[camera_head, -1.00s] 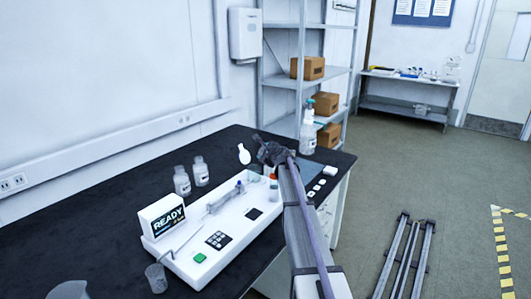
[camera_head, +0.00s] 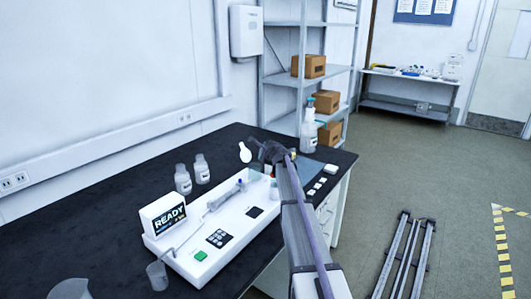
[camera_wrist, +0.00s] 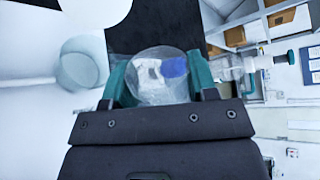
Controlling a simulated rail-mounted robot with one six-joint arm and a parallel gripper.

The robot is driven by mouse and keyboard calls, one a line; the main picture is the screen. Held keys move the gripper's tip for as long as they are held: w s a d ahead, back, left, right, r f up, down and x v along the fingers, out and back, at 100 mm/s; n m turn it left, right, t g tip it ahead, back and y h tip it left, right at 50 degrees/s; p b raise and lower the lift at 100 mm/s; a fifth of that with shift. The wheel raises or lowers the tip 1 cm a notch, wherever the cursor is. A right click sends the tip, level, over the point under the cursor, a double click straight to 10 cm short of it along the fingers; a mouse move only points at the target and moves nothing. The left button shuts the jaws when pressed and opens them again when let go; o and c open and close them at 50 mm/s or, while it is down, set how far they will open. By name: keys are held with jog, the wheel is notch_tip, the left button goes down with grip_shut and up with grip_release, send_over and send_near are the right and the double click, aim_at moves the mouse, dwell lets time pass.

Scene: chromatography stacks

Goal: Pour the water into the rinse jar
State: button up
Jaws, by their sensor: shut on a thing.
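My gripper (camera_wrist: 160,88) has its two teal fingers closed on the sides of a clear beaker (camera_wrist: 155,62), seen from its end in the wrist view. A blue patch and pale shapes show in or through it; I cannot tell its water level. In the head view my gripper (camera_head: 268,152) is over the far right end of the white instrument, its fingertips and the beaker hard to make out. A round translucent vessel (camera_wrist: 82,66) stands left of the beaker in the wrist view, apart from it. I cannot tell whether this is the rinse jar.
The white instrument (camera_head: 225,258) with a READY screen (camera_head: 169,219) sits on the black bench. Two labelled bottles (camera_head: 183,180) stand behind it, and a glass beaker (camera_head: 157,276) at its front left.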

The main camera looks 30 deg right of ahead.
jog(key=shift+a+n+h, duration=0.15)
jog(key=shift+n+h, duration=0.15)
jog(key=shift+n, duration=0.1)
jog(key=shift+w+a+n+g, duration=0.1)
jog(key=shift+n+g, duration=0.2)
jog(key=shift+n, duration=0.1)
jog(key=shift+a+f+n+h, duration=0.1)
jog(key=shift+a+n+h, duration=0.1)
jog(key=shift+n+h, duration=0.45)
